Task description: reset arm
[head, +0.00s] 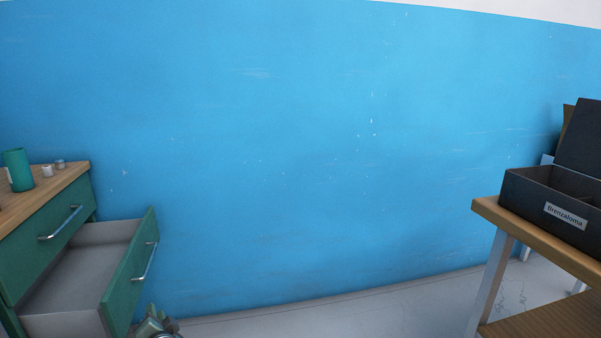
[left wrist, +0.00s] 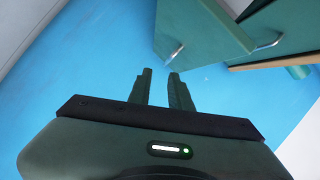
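My left gripper (head: 156,324) shows only in part at the bottom edge of the head view, beside the front of the pulled-out green drawer. In the left wrist view its two dark fingers (left wrist: 160,74) stand apart with blue wall between them, and nothing is held. The open drawer (head: 130,272) has a green front with a metal handle, and its grey inside looks empty. A green drawer front (left wrist: 205,35) also shows just beyond the fingertips in the left wrist view. I cannot tell the exact gap. My right gripper is in neither view.
The green cabinet (head: 48,240) at left carries a green cup (head: 18,170) and small jars (head: 47,170). At right a wooden table (head: 545,242) holds a black box (head: 530,196) labelled "Brenzaloma". Grey floor (head: 330,312) between them is clear, before a blue wall (head: 290,140).

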